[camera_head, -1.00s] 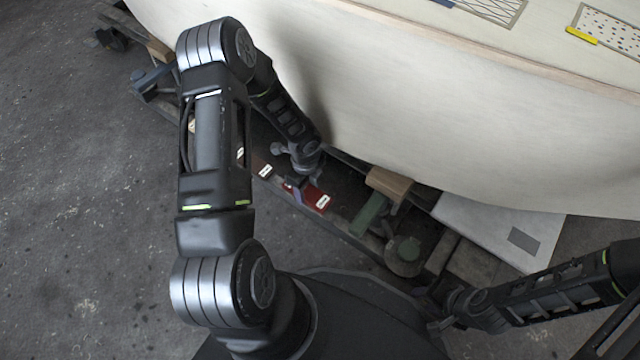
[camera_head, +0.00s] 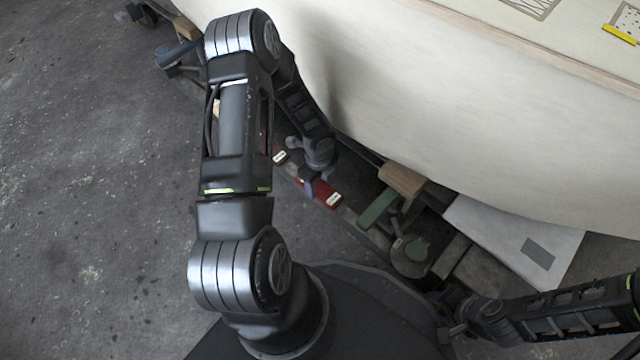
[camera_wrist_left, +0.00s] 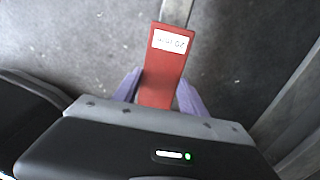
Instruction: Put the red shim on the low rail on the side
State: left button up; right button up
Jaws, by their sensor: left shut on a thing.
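The red shim (camera_head: 320,192), a flat bar with a white label, is in my left gripper (camera_head: 309,181). In the left wrist view the shim (camera_wrist_left: 163,75) sticks out between the two purple fingers (camera_wrist_left: 158,92), which are shut on its near part. The low rail (camera_head: 348,217) runs diagonally beneath the hull's side; in the head view the shim overlaps it. In the wrist view a pale rail (camera_wrist_left: 176,12) shows beyond the shim's far end. I cannot tell whether shim and rail touch. My right gripper (camera_head: 450,328) is low at the right, its fingers unclear.
The pale plywood hull (camera_head: 450,110) overhangs the rail. A dark piece with a white label (camera_head: 280,157) lies further up the rail. A green block (camera_head: 378,208), a wooden block (camera_head: 402,180) and a white panel (camera_head: 500,225) are to the right. Open floor (camera_head: 90,200) is at left.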

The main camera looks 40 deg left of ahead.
aim_at(319, 187)
pick_arm(q)
jog(key=o, duration=1.4)
jog(key=shift+f, duration=0.1)
notch_tip(319, 187, up, 8)
jog(key=p, duration=0.4)
pick_arm(e)
jog(key=r, duration=0.4)
jog(key=shift+s, duration=0.35)
pick_arm(q)
jog(key=shift+f, duration=0.1)
